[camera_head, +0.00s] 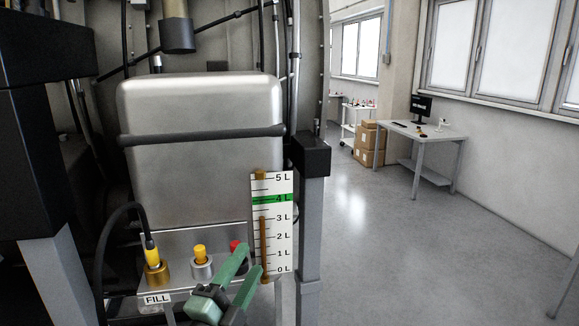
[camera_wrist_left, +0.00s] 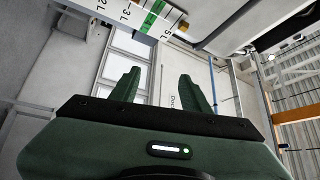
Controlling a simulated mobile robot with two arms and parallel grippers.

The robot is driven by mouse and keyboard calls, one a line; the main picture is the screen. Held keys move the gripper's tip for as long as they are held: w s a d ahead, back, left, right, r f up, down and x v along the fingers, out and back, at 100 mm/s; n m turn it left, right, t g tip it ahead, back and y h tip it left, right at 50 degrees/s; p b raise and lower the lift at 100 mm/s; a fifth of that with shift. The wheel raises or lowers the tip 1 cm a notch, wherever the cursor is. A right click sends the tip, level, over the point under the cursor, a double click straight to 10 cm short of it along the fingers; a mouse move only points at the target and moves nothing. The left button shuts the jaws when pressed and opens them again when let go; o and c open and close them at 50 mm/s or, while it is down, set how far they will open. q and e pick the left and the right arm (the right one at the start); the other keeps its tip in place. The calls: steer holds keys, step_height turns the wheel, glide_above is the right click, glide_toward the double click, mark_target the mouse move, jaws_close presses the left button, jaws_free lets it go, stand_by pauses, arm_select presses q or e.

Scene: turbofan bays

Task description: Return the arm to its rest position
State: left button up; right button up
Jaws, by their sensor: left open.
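My left gripper (camera_head: 244,284) shows at the bottom of the head view, in front of the lower end of the level gauge. Its two green fingers are apart with nothing between them. In the left wrist view the same open fingers (camera_wrist_left: 168,90) stand out against windows and wall. The white gauge (camera_head: 284,222) is marked from 0 L to 5 L, with a green band at 4 L; its brown column reaches a little above 3 L. Part of the gauge (camera_wrist_left: 151,16) shows at the top of the left wrist view. My right gripper is not in view.
A grey metal tank (camera_head: 200,105) is behind the gauge. A hose with a yellow-topped brass fitting (camera_head: 154,265) stands above the FILL label, beside another yellow-capped port (camera_head: 201,262) and a red cap (camera_head: 236,246). Open floor (camera_head: 400,240) lies right, before a desk (camera_head: 440,135) and cardboard boxes (camera_head: 367,145).

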arm_select(q)
steer(key=s+a+f+n+g+y, duration=0.2)
steer(key=s+a+f+n+g, duration=0.15)
steer(key=f, duration=0.35)
steer(key=s+a+f+n+g+y, duration=0.25)
steer(key=s+f+n, duration=0.2)
steer(key=f, duration=0.25)
steer(key=s+a+f+n+g+y, duration=0.2)
steer(key=s+a+f+n+y, duration=0.15)
steer(key=f, duration=0.45)
steer(key=s+a+f+n+g, duration=0.1)
steer(key=s+f+n+g, duration=0.3)
steer(key=s, duration=0.5)
steer(key=s+a+f+n+g, duration=0.1)
steer(key=s+a+f+g, duration=0.1)
steer(key=s+f+g, duration=0.5)
step_height(320, 180, down, 28)
steer(key=s+t+b, duration=0.2)
steer(key=s+b, duration=0.1)
steer(key=b, duration=0.2)
steer(key=s+a+f+b, duration=0.1)
steer(key=s+f+b, duration=0.1)
steer(key=s+f, duration=0.6)
steer(key=s+a+f+g+b, duration=0.1)
steer(key=s+f+b, duration=0.1)
steer(key=s+f, duration=0.7)
step_height(320, 180, down, 6)
steer(key=shift+s+a+r+g+b, duration=0.1)
steer(key=shift+s+a+g+b, duration=0.05)
steer(key=shift+a+g+b, duration=0.2)
